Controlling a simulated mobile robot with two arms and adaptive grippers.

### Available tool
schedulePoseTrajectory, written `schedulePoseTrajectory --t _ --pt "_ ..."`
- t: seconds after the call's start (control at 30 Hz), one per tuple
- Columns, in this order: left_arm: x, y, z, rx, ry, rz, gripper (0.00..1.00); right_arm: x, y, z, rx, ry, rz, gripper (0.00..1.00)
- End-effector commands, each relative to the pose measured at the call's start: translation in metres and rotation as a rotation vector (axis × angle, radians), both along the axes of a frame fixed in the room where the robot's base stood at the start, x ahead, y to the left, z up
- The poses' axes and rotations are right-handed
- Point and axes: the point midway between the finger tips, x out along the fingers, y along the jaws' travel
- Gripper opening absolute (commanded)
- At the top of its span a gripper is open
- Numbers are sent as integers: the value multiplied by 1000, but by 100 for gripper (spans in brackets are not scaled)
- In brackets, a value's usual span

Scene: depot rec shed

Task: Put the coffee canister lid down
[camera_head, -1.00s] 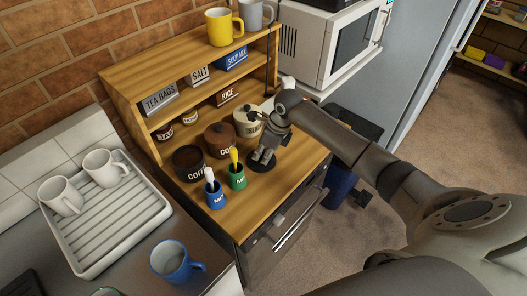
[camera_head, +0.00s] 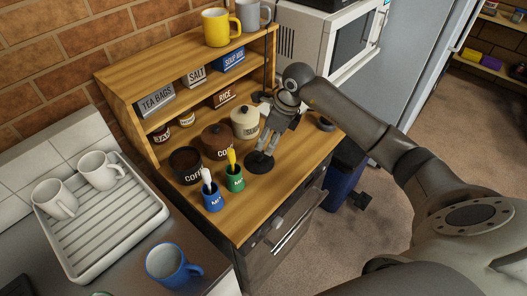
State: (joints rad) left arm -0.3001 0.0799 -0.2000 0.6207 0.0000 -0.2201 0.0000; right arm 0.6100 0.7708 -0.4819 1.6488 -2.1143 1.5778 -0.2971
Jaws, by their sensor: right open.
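The coffee canister (camera_head: 186,167) stands open on the wooden counter, its dark inside showing. A flat black round lid (camera_head: 259,164) lies on the counter to its right; it appears to be the coffee canister lid. My right gripper (camera_head: 266,146) points down just above the lid's back edge, its fingers apart and empty. From this angle I cannot tell whether the fingertips still touch the lid. My left gripper is not in view.
A blue pot (camera_head: 212,199) and a green pot (camera_head: 235,181) hold spoons in front. A shelf unit (camera_head: 113,76) rises behind. Bare wood lies near the front edge.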

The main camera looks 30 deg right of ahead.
Motion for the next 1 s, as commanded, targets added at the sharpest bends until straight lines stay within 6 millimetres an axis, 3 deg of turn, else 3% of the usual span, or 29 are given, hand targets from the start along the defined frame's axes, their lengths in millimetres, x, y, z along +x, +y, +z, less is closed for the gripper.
schedulePoseTrajectory --t 0.1,0.3,1.0 --pt "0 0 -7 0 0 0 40 -4 -5 20 -3 -4 0 42" --pt "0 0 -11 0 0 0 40 -10 -8 40 0 -1 1 42" --pt "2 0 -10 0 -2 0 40 -11 -9 44 0 1 0 42"
